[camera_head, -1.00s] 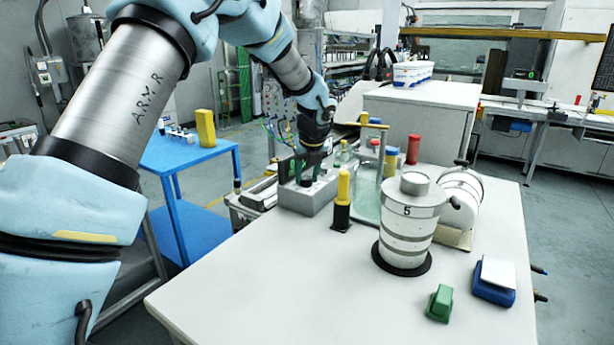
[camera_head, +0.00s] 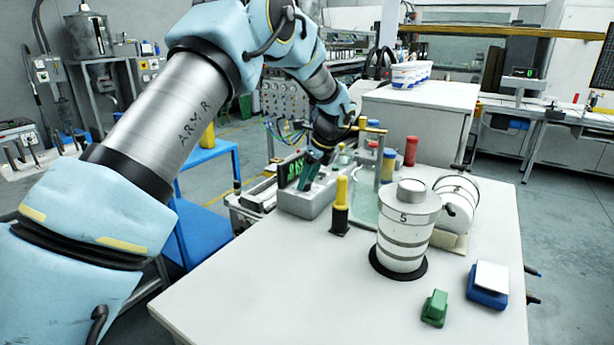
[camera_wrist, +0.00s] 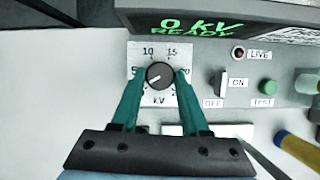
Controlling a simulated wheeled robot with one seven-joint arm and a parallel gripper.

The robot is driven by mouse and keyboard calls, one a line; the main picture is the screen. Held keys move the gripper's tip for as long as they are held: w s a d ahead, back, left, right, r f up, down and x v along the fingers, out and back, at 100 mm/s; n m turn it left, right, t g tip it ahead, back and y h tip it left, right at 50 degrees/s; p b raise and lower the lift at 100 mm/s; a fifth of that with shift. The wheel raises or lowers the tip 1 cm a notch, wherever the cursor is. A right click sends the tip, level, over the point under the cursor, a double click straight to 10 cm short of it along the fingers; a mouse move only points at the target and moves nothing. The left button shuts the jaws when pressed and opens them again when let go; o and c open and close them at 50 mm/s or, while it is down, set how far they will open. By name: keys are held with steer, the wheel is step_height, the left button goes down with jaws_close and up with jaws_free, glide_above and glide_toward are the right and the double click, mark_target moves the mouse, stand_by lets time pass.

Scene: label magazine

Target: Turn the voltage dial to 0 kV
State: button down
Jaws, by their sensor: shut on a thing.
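The voltage dial (camera_wrist: 160,75) is a round black knob on a white scale plate (camera_wrist: 150,47) marked 5, 10, 15, 20 and kV. Its white mark points to the lower left. My gripper (camera_wrist: 160,80) is shut on the dial, one green finger on each side; the left finger covers part of the scale, and no 0 mark shows. The display (camera_wrist: 205,27) above reads "0 kV READY" in green. In the head view, my gripper (camera_head: 312,171) is over the grey control box (camera_head: 296,204), and the dial is hidden there.
Right of the dial are a white switch (camera_wrist: 223,84) between ON and OFF, a green TEST button (camera_wrist: 267,87) and a LIVE lamp (camera_wrist: 238,53). A yellow-and-black post (camera_head: 341,205) and a banded white cylinder (camera_head: 405,228) stand near the box.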

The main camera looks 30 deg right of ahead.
steer(key=shift+d+n+y+p, duration=0.1)
steer(key=shift+n+y+p, duration=0.4)
steer(key=shift+n, duration=0.9)
steer(key=shift+g, duration=0.3)
steer(key=shift+c, duration=2.1)
jaws_free()
steer(key=b+v, duration=0.3)
steer(key=v, duration=0.7)
steer(key=shift+d+r, duration=0.15)
steer(key=shift+r, duration=0.2)
